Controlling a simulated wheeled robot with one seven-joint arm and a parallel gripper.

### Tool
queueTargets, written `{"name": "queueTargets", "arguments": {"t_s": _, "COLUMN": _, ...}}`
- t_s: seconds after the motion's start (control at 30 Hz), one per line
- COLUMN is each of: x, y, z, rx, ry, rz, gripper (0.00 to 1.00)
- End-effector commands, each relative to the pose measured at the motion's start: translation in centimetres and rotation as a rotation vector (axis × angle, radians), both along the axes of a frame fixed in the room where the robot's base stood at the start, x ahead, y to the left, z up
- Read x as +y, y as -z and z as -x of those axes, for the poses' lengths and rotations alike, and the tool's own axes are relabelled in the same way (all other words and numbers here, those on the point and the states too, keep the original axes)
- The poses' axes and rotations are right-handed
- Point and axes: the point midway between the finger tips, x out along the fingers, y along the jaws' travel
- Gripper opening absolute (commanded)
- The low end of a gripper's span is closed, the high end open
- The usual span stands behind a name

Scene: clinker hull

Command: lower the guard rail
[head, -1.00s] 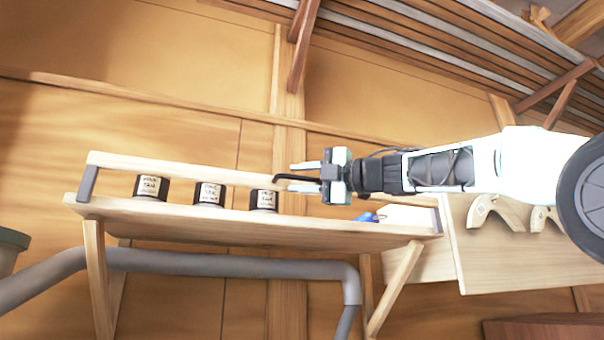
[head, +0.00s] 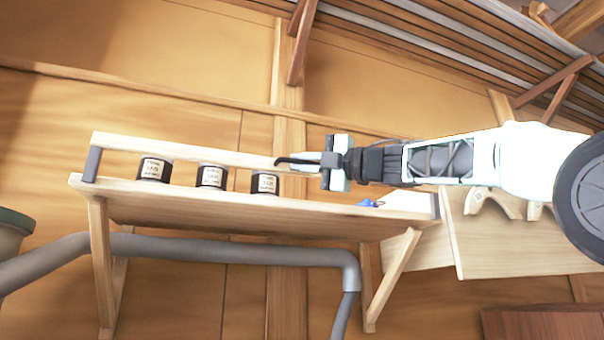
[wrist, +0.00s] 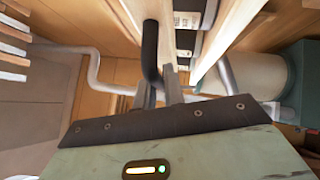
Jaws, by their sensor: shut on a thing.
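The guard rail (head: 190,151) is a pale wooden bar along the front of a wall shelf (head: 230,218). It stands raised above the shelf board, with a grey post (head: 92,164) at its left end. A dark bent handle (head: 290,160) is at the rail, right of its middle; it shows in the wrist view as a black bar (wrist: 150,50). My gripper (head: 306,162) is shut on this handle, its fingers (wrist: 160,92) around it in the wrist view. My gripper hides part of the rail's right side.
Three dark labelled cans (head: 210,177) stand on the shelf behind the rail. A blue item (head: 368,203) lies at the shelf's right. A grey pipe (head: 230,250) runs beneath, between wooden brackets (head: 392,280). A greenish-rimmed container (head: 12,222) is at far left.

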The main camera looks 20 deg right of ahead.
Motion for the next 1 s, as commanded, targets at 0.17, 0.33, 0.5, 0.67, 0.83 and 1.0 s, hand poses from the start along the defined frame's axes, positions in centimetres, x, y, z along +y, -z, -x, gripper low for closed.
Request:
{"name": "queueTargets", "arguments": {"t_s": 0.17, "x": -0.1, "y": 2.1, "z": 0.8, "rx": -0.127, "ry": 0.001, "rz": 0.000, "gripper": 0.00}}
{"name": "queueTargets", "arguments": {"t_s": 0.33, "x": -0.1, "y": 3.1, "z": 1.6, "rx": -0.264, "ry": 0.001, "rz": 0.000, "gripper": 0.00}}
{"name": "queueTargets", "arguments": {"t_s": 0.5, "x": 0.0, "y": 4.2, "z": 2.2, "rx": -0.405, "ry": 0.000, "rz": 0.001, "gripper": 0.00}}
{"name": "queueTargets", "arguments": {"t_s": 0.67, "x": -0.1, "y": 5.3, "z": 2.7, "rx": -0.546, "ry": 0.001, "rz": 0.001, "gripper": 0.00}}
{"name": "queueTargets", "arguments": {"t_s": 0.83, "x": -0.1, "y": 6.5, "z": 3.0, "rx": -0.706, "ry": 0.001, "rz": 0.000, "gripper": 0.00}}
{"name": "queueTargets", "arguments": {"t_s": 1.0, "x": 0.0, "y": 7.7, "z": 3.2, "rx": -0.868, "ry": 0.000, "rz": 0.001, "gripper": 0.00}}
